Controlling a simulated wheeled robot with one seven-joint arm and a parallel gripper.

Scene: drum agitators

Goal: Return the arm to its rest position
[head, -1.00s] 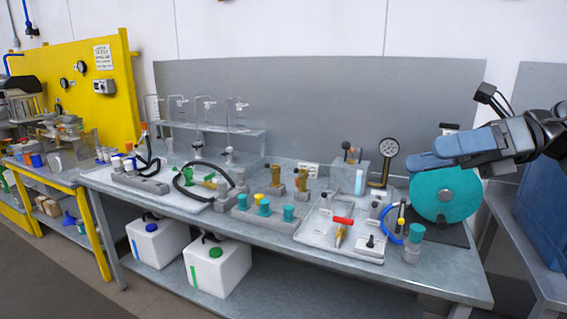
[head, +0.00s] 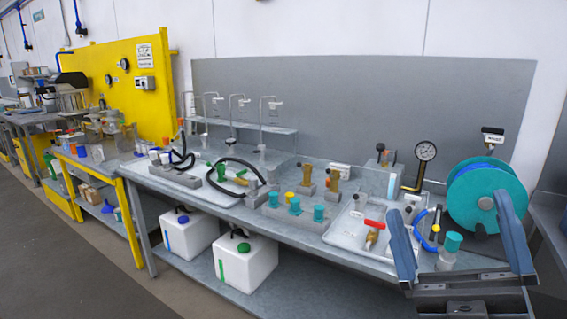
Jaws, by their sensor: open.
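My gripper (head: 448,228) is at the lower right of the head view, in front of the right end of the grey workbench (head: 300,236). Its two blue-grey fingers are spread wide apart and point upward. Nothing is held between them; the bench top shows through the gap. The right finger overlaps the teal hose reel (head: 487,196) in the picture, and the left finger overlaps the edge of a white tray (head: 345,238). I cannot tell how far the fingers are from these things.
A teal-capped jar (head: 449,252) and a blue hose (head: 423,243) show between the fingers. A pressure gauge (head: 425,152) stands behind. White jugs (head: 246,262) sit on the lower shelf. The floor (head: 65,240) at the left front is clear.

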